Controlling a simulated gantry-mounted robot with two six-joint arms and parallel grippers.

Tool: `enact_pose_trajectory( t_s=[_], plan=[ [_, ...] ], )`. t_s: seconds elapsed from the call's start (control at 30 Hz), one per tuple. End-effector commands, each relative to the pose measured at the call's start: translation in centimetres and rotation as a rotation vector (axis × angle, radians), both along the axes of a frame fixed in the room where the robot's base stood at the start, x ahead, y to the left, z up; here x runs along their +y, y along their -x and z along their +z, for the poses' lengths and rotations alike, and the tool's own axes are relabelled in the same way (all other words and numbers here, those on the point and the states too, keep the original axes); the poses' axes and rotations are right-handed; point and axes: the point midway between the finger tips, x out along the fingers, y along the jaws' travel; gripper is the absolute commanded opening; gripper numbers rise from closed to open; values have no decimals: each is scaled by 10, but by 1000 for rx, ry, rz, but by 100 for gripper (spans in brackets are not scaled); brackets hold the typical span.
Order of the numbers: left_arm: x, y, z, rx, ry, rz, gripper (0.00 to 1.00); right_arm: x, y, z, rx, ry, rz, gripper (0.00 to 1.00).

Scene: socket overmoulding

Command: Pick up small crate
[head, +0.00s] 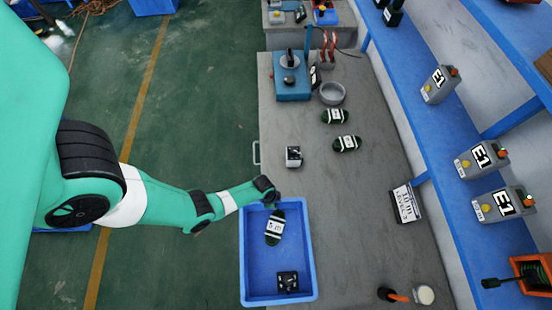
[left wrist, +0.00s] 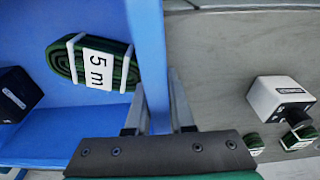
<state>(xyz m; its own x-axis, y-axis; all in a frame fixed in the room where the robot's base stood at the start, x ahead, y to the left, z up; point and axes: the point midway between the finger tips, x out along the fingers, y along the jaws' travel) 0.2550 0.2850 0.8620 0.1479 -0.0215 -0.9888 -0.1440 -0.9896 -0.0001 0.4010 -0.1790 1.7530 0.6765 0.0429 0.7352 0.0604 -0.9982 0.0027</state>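The small blue crate (head: 258,267) stands on the grey workbench at its near left part. It holds a green coil with a white "5 m" label (head: 275,227) and a black-and-white block (head: 288,282). My left gripper (head: 270,202) is at the crate's far rim in the head view. In the left wrist view, the two fingers of the gripper (left wrist: 159,105) stand on either side of the crate's blue wall (left wrist: 150,50). They are spread apart with the wall between them; a firm grip does not show. My right gripper is not in view.
The grey workbench (head: 375,250) is clear to the right of the crate. A black-and-white block (head: 293,156) and two green coils (head: 346,143) lie beyond it. A white-topped cup (head: 425,294) stands at the near right.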

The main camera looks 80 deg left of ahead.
Motion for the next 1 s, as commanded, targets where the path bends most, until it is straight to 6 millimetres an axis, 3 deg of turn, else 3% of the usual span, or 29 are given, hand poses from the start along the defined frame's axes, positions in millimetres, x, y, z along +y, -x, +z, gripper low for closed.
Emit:
enact_pose_trajectory(
  t_s=[0.03,0.1,1.0],
  plan=[
    [0,0,0,0,0,0,10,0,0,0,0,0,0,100],
    [0,0,0,0,0,0,0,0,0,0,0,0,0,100],
    [0,0,0,0,0,0,0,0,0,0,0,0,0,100]
  ],
)
